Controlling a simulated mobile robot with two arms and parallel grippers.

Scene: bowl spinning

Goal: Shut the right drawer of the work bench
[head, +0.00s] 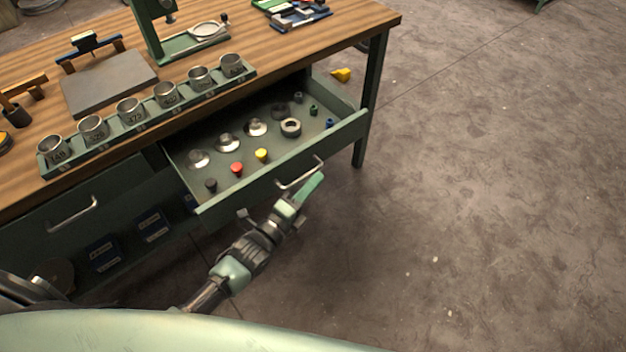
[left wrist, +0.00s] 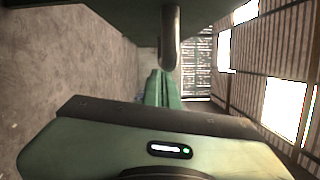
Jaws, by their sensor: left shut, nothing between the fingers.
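The right drawer (head: 240,189) of the work bench is pulled out, with small knobs, discs and a ring lying in it. Its metal handle (head: 303,174) is on the front face. My left gripper (head: 312,185) is shut and empty, just in front of the drawer face and close to the handle. In the left wrist view, the shut fingers (left wrist: 162,88) point forward, with the handle (left wrist: 170,38) above them and the drawer underside or front at the top. I cannot tell if the fingers touch the handle. My right gripper is not in view.
The wooden bench top (head: 225,105) carries a rack of numbered metal cups (head: 165,95), a grey plate (head: 110,82) and a green stand. The left drawer (head: 100,200) is shut. A yellow object (head: 341,74) is beyond the bench's right end. The floor at the right is clear.

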